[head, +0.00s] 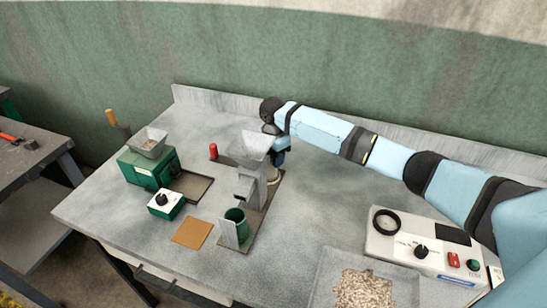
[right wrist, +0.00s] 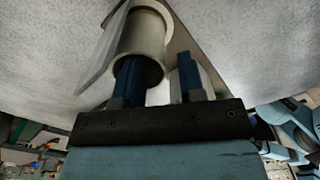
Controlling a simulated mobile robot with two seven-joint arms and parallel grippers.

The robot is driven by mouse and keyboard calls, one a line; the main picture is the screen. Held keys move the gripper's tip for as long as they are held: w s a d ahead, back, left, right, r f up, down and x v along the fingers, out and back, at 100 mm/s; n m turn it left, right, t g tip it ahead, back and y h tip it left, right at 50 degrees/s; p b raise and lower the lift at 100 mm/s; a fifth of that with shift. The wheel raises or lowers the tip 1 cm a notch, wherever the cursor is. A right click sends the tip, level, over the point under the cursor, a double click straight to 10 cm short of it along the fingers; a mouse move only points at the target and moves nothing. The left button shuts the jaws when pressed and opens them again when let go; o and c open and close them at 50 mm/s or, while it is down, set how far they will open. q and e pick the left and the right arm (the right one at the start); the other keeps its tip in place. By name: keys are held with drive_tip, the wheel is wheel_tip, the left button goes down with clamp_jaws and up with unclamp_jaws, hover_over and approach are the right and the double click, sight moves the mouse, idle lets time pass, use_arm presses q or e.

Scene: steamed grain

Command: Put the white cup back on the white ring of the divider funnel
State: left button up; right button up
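The white cup (right wrist: 142,38) shows in the right wrist view, its dark open mouth facing my gripper. A pale ring (right wrist: 164,12) shows at its far end, and the cup seems to stand on it. My right gripper (right wrist: 160,62) has its fingers apart; one finger overlaps the cup's mouth and the other is outside its wall, with a visible gap. In the head view my right gripper (head: 277,158) points down behind the grey divider funnel (head: 249,147), over a pale ring (head: 274,179). The cup is mostly hidden there. My left gripper is out of view.
A green cup (head: 236,222) stands at the divider's front. A red weight-like object (head: 213,151) and a green mill (head: 145,168) are to the left. A scale-like box (head: 425,246) and a tray of grain (head: 322,285) are at right. The table (head: 315,205) between is clear.

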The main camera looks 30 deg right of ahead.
sight(274, 175)
wheel_tip(274, 175, up, 12)
idle(0.4)
idle(0.3)
